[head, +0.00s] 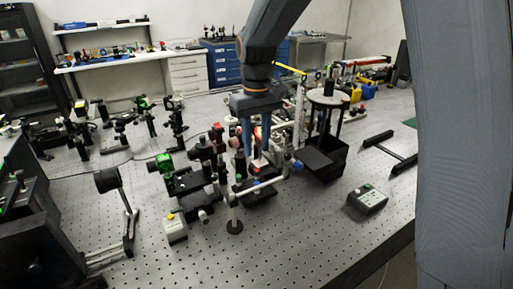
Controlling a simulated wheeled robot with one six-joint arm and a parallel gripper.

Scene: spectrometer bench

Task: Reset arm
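My gripper (257,150) hangs pointing down above the optical bench (310,245), near the middle of the view. Its two blue-grey fingers are spread apart with a gap between them. Small red and white parts show in and below the gap, and they look like bench parts behind the fingers. I cannot tell how far the fingertips are from them. My arm comes down from the top of the view to the gripper.
Mounted optics crowd the bench around the gripper, including a green-ringed mount (165,172) and a black round mount (107,180). A black box (322,160) and a grey control box (367,199) stand to the right. The front of the bench is mostly clear.

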